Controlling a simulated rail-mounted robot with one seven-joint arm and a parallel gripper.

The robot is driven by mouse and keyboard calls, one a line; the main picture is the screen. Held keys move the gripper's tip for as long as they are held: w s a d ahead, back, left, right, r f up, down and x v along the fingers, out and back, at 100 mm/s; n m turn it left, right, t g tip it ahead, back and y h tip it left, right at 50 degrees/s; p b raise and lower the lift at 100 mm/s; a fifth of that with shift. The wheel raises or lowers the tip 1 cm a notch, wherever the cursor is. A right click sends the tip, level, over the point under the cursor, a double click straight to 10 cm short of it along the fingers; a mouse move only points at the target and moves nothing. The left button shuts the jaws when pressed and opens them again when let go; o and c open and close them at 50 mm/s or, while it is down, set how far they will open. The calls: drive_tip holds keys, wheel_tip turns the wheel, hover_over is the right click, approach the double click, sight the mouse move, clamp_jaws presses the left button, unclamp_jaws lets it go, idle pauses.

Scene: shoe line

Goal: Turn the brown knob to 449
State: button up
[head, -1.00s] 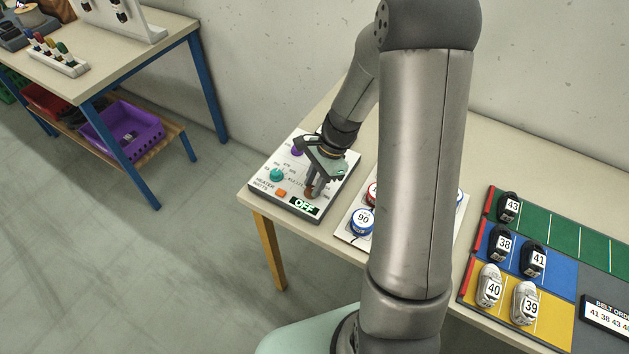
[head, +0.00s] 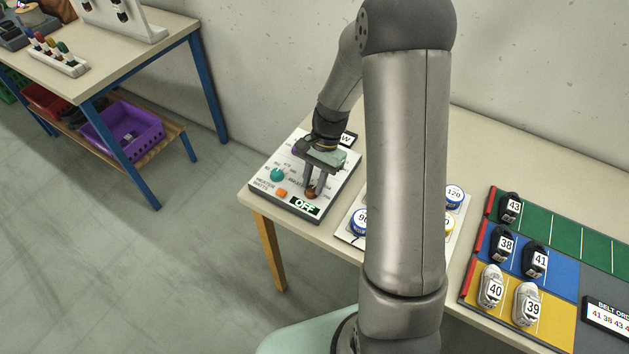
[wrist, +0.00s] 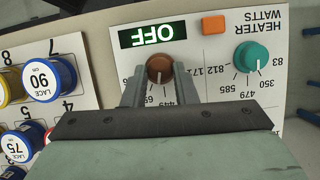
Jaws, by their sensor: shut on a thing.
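The brown knob (head: 311,191) sits on the white heater panel (head: 265,180), just above the display. It also shows in the wrist view (wrist: 159,68), where the panel is upside down. A pale pointer mark on it points down in that view, toward the dial numbers around 69 and 449, partly hidden by my fingers. I cannot tell exactly which number it meets. My gripper (head: 315,186) comes down from above, its two fingers on either side of the knob and shut on it. The small display (wrist: 153,34) reads OFF.
A teal knob (wrist: 251,57) labelled HEATER WATTS and an orange button (wrist: 214,25) sit on the same panel. A board with lace spools (wrist: 42,80) stands beside the panel. Shoes on a coloured mat (head: 561,225) lie farther right.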

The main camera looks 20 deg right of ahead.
drive_tip(key=shift+w+a+n+g+h, duration=0.1)
drive_tip(key=shift+n+g+h, duration=0.25)
drive_tip(key=shift+n, duration=0.85)
drive_tip(key=o, duration=1)
drive_tip(key=b+v, duration=0.1)
drive_tip(key=v, duration=1.6)
drive_tip(key=shift+r+b, duration=0.25)
drive_tip(key=shift+b, duration=0.15)
